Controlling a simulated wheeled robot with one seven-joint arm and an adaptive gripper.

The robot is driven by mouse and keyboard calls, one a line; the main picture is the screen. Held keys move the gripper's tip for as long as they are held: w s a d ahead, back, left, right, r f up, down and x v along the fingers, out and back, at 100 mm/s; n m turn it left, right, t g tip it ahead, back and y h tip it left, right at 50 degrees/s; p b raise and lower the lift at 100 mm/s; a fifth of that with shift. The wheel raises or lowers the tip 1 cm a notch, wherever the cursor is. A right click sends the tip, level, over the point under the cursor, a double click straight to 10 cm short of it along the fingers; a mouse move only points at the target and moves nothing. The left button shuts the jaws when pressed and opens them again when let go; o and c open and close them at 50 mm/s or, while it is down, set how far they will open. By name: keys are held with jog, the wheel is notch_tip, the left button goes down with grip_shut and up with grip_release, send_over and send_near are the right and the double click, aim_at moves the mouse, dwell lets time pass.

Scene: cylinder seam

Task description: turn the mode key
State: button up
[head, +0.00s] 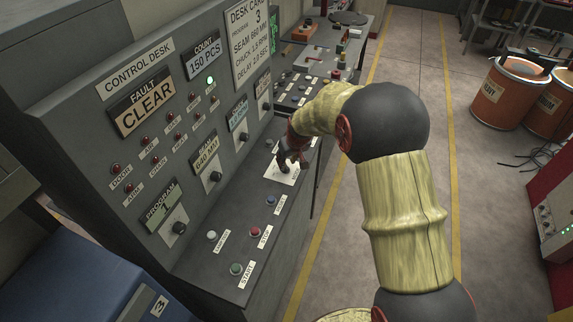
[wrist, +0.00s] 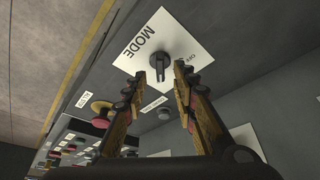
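The mode key is a dark knob (wrist: 159,64) on a white plate marked MODE (wrist: 188,28) in the wrist view. In the head view the white plate (head: 283,173) lies on the sloped desk panel, and my gripper (head: 286,160) covers the key there. In the wrist view my gripper (wrist: 167,70) is open, with one finger on each side of the key in the picture. A gap shows between each finger and the key. I cannot tell how far the fingertips are from the plate.
The control desk (head: 60,60) stands at left with several small knobs and lamps. Green start (head: 236,268) and red stop (head: 255,231) buttons sit nearer on the sloped panel. A red mushroom button (wrist: 101,107) shows left of my fingers. Orange drums (head: 505,95) stand across the clear aisle.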

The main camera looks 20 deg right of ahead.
jog(key=shift+x, duration=1.35)
jog(key=shift+c, duration=0.8)
grip_shut()
